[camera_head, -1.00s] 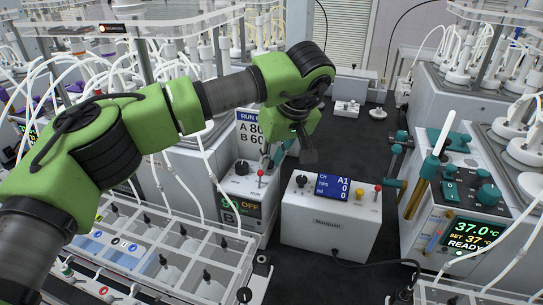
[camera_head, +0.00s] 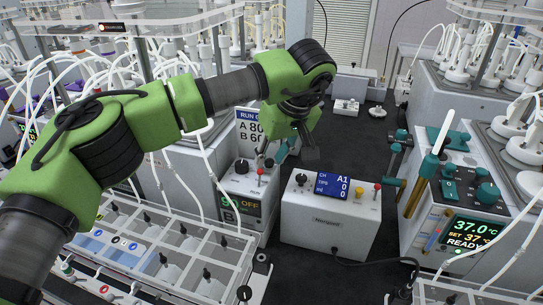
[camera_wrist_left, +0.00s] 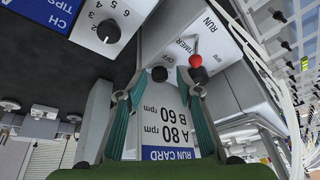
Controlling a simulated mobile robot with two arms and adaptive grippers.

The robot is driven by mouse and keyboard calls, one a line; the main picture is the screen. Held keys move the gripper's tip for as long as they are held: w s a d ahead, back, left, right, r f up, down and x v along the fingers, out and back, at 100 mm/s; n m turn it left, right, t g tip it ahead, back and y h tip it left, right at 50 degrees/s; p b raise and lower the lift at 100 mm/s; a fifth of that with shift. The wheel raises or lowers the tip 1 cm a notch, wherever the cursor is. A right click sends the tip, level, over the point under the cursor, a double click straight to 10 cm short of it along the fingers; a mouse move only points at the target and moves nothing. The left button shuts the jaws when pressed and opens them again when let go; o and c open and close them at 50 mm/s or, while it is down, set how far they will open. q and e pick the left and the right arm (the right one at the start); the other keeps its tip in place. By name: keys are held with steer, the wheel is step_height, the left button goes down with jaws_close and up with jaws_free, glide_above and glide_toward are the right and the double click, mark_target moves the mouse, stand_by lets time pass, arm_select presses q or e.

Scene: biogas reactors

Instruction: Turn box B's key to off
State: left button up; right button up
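Box B (camera_head: 228,217) is a pale box with a "B" label and a lit display with "OFF" on it. Its sloped top carries a black knob (camera_head: 241,167) and a red-tipped lever (camera_head: 261,172). In the left wrist view the red tip (camera_wrist_left: 195,60) stands by the words RUN, TIMER and OFF; I cannot tell which it points to. My left gripper (camera_head: 274,157) is above box B's right side. My right gripper is not in view.
A white box (camera_head: 325,218) with a blue screen stands right of box B, across a narrow gap. A run card (camera_head: 250,132) stands behind box B. A clear compartment rack (camera_head: 165,245) is in front. A heater unit (camera_head: 455,215) is at the right.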

arm_select(q)
steer(key=v, duration=0.8)
